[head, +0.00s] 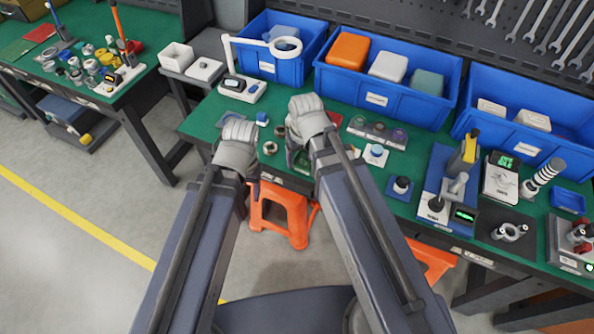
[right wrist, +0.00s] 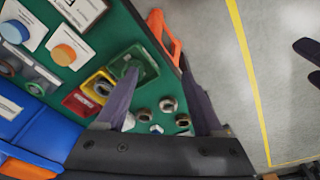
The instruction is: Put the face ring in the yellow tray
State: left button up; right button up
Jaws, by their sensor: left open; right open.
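The yellow tray (right wrist: 88,86) shows in the right wrist view between a red tray (right wrist: 80,103) and a green tray (right wrist: 148,72). A grey ring-shaped part (right wrist: 103,88) lies in the yellow tray; I cannot tell for sure whether it is the face ring. My right gripper (right wrist: 159,70) is open with nothing between its fingers, above the green tray and bench edge. In the head view it (head: 301,152) hides the yellow tray. My left gripper (head: 250,186) is at the bench's front edge, to the left; its fingertips (right wrist: 312,63) show apart over the floor.
Several metal rings or nuts (right wrist: 168,104) lie on the green bench top (head: 212,110) between my grippers. Blue bins (head: 376,98) line the back. Gauges and a blue press stand (head: 433,205) fill the right side. An orange stool (head: 279,213) stands below the front edge.

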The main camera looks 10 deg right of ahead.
jog(key=s+a+g+h, duration=0.1)
jog(key=s+a, duration=0.3)
jog(key=s, duration=0.5)
jog(key=shift+n+g+h, duration=0.3)
jog(key=shift+g, duration=0.2)
jog(key=shift+w+a, duration=0.1)
